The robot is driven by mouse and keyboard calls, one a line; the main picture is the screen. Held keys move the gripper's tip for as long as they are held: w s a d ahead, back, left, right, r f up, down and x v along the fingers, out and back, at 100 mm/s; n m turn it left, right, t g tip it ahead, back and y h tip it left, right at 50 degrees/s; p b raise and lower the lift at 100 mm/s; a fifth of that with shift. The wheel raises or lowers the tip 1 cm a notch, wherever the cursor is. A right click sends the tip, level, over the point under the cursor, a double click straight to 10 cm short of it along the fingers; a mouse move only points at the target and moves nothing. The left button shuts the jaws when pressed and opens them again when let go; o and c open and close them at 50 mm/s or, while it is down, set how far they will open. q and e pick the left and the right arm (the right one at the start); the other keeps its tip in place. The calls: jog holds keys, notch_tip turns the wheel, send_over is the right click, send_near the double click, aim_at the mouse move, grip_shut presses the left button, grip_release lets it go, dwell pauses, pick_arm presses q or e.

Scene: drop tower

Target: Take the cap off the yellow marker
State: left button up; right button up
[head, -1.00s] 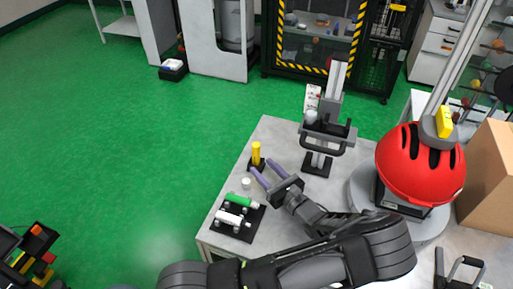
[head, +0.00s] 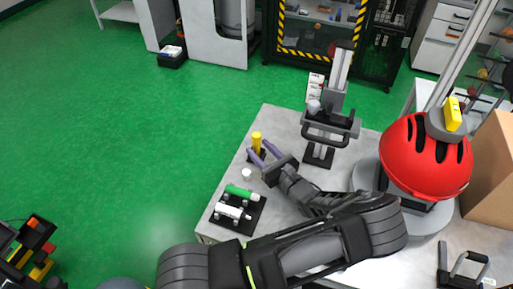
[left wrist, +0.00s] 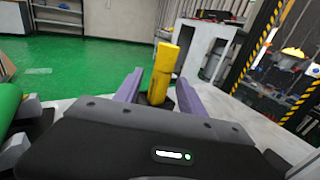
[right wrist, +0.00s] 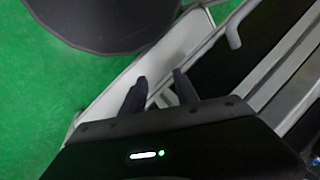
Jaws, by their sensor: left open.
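The yellow marker (head: 257,139) stands upright in a small black holder on the grey table (head: 285,122). In the left wrist view the marker (left wrist: 164,68) rises between the purple fingers of my left gripper (left wrist: 158,88), with space between it and the fingers. In the head view my left gripper (head: 262,157) is open, its fingertips close to the marker's lower part. The seam of the cap cannot be made out. My right gripper (right wrist: 160,88) shows only in the right wrist view, with dark fingers apart and nothing between them.
A small white round object (head: 246,174) sits near the holder. A grey-black stand (head: 322,150) and a red helmet (head: 425,155) are to the right.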

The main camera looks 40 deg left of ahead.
aim_at(259, 147)
pick_arm(q)
jog(key=p+x, duration=0.1)
jog(key=x, duration=0.3)
jog(key=shift+r+p, duration=0.1)
jog(key=shift+p, duration=0.2)
jog(key=shift+w+a, duration=0.2)
jog(key=shift+a, duration=0.4)
grip_shut()
dwell(0.4)
